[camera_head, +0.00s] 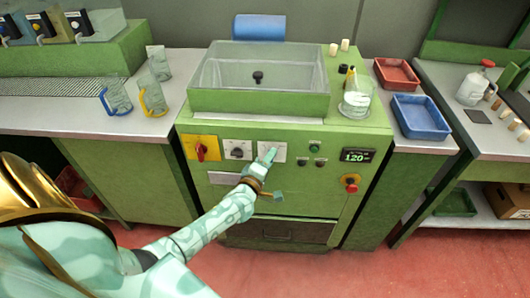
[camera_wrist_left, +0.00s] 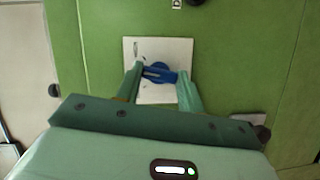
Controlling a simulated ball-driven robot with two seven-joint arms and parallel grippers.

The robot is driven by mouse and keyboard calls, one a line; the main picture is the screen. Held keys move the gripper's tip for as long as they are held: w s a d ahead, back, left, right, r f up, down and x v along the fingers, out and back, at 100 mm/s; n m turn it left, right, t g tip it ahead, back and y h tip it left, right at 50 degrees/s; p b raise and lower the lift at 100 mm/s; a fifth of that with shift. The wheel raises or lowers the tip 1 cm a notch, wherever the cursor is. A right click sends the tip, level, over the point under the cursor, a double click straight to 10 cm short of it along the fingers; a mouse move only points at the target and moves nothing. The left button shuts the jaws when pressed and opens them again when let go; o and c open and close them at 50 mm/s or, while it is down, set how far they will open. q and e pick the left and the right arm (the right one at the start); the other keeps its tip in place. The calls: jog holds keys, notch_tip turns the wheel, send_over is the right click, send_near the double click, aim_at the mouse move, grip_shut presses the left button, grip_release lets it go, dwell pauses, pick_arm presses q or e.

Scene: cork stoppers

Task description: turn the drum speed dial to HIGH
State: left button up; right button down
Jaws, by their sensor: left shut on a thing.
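A blue dial (camera_wrist_left: 160,69) sits on a white plate (camera_wrist_left: 148,45) on the green machine front (camera_head: 330,195). My left gripper (camera_head: 267,157) reaches this plate from below in the head view and covers most of the dial there. In the left wrist view its two fingers (camera_wrist_left: 161,77) are on either side of the dial and shut on it. The dial's raised bar lies roughly crosswise in that view. The marks on the plate are too small to read, so I cannot tell which setting it points at. My right gripper is not in view.
Left of that plate are a black knob (camera_head: 237,152) and a red switch on a yellow plate (camera_head: 201,150). To the right are small buttons (camera_head: 314,148), a display (camera_head: 357,156) reading 120 and a red stop button (camera_head: 351,183). A glass beaker (camera_head: 355,104) stands above.

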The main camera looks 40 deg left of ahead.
pick_arm(q)
jog(key=m+g+p, duration=0.1)
jog(key=m+p, duration=0.1)
jog(key=p, duration=0.2)
jog(key=m+g+y+p, duration=0.1)
jog(key=m+p, duration=0.2)
jog(key=shift+d+r+g+p, duration=0.15)
jog(key=shift+d+g+p, duration=0.05)
jog(key=shift+g+p, duration=0.2)
dwell(0.3)
jog(key=o, duration=1)
